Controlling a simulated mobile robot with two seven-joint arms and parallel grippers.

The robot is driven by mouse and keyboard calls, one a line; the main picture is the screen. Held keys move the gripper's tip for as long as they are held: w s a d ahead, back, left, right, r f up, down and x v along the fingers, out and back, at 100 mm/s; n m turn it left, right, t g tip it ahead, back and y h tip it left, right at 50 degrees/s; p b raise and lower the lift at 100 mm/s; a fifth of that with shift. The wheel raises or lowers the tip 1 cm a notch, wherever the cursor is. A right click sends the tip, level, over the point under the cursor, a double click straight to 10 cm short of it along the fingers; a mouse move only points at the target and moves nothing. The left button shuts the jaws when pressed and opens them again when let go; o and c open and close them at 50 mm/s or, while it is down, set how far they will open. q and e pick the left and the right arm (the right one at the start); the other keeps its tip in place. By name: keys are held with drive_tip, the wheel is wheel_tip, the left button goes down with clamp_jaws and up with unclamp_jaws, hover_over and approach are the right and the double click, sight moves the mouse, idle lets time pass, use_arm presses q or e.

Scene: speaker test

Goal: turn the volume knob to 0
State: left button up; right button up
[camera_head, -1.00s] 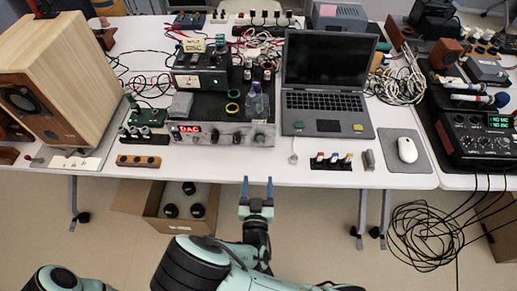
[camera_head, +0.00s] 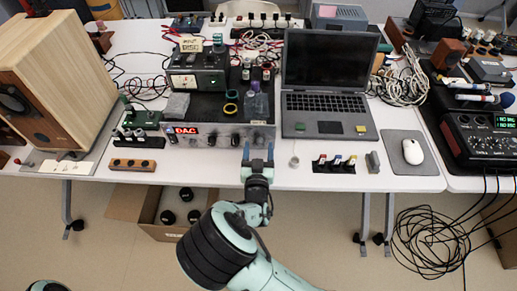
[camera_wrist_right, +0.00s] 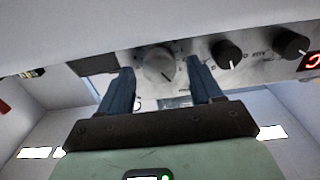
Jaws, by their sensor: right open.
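The amplifier with the red "DAC" display (camera_head: 185,130) stands at the table's front edge, its silver front panel facing me. A large silver knob (camera_wrist_right: 159,64) with a dark pointer line is on the panel; in the wrist view the line points down and right. I cannot read its scale, and no volume label is legible. My right gripper (camera_head: 258,152) is open in front of the panel's right end. In the wrist view its fingers (camera_wrist_right: 160,88) lie either side of the silver knob, with gaps visible. My left gripper is out of view.
Two black knobs (camera_wrist_right: 228,54) (camera_wrist_right: 291,43) sit beside the silver one. A laptop (camera_head: 325,103) is right of the amplifier, a wooden speaker (camera_head: 80,85) left. An open box (camera_head: 150,210) is below the table.

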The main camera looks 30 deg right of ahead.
drive_tip(key=shift+w+d, duration=0.15)
drive_tip(key=shift+w, duration=0.05)
drive_tip(key=c, duration=1.1)
drive_tip(key=shift+o, duration=0.2)
